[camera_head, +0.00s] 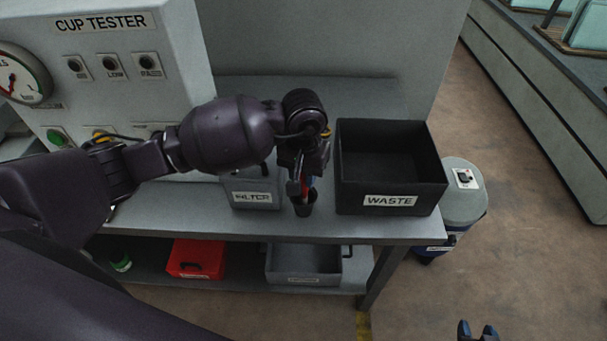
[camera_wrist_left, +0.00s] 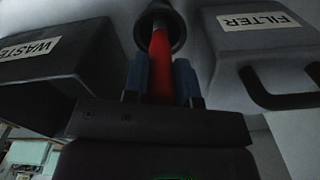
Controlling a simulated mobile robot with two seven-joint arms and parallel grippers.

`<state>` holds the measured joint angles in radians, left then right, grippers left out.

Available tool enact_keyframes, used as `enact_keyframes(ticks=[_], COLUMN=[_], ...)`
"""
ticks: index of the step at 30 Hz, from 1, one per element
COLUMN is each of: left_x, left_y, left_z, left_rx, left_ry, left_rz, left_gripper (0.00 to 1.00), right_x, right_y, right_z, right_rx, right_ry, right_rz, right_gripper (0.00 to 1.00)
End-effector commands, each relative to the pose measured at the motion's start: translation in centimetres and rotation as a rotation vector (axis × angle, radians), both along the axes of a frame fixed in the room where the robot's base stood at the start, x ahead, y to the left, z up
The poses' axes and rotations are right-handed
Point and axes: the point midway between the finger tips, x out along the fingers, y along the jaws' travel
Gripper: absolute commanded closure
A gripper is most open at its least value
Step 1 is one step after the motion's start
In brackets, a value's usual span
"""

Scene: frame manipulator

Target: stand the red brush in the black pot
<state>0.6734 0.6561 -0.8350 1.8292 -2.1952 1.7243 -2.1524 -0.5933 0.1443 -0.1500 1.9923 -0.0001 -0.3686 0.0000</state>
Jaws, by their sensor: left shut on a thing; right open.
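The black pot (camera_head: 304,207) stands on the grey bench near its front edge, between the filter box and the waste bin. My left gripper (camera_head: 306,183) is directly above the pot, pointing down, shut on the red brush (camera_head: 304,190). In the left wrist view the brush (camera_wrist_left: 160,62) sits between the blue-grey fingers (camera_wrist_left: 160,82), and its far end overlaps the mouth of the pot (camera_wrist_left: 161,14). How deep it reaches inside cannot be told. My right gripper (camera_head: 478,331) is open and empty at the bottom edge, away from the bench.
The black waste bin (camera_head: 391,190) stands close right of the pot. The grey filter box (camera_head: 252,194) is close left, partly behind my arm. The cup tester (camera_head: 105,45) is at the back left. A red box (camera_head: 196,260) and grey tray (camera_head: 304,262) lie on the lower shelf.

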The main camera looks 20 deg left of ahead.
Motion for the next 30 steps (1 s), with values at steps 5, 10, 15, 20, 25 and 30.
enact_keyframes(ticks=[5,10,15,20,25,30], left_x=[-0.01,0.00,0.02,0.01,0.01,0.00], left_y=[-0.04,-0.03,0.00,0.00,-0.01,-0.02], left_z=[-0.69,-0.68,-0.97,-0.93,-0.92,-0.88], left_rx=[0.000,0.000,0.001,0.000,0.000,0.000], left_ry=[-0.001,-0.001,-0.002,-0.001,-0.001,-0.001], left_rz=[-0.001,-0.001,-0.001,0.000,-0.001,-0.001], left_gripper=[0.98,0.98,0.98,0.58,0.49,0.49], right_x=[-0.38,-0.80,-0.88,-0.77,-0.39,-0.03], right_y=[0.00,-0.05,-0.06,-0.05,0.00,0.07], right_z=[-0.11,-0.36,-0.85,-0.91,-0.69,-0.45], right_rx=[0.002,0.003,0.003,0.003,0.003,0.002], right_ry=[0.007,0.015,0.018,0.018,0.011,0.004], right_rz=[-0.004,-0.007,-0.007,-0.006,-0.004,-0.002], right_gripper=[0.57,0.57,0.57,0.57,0.57,0.57])
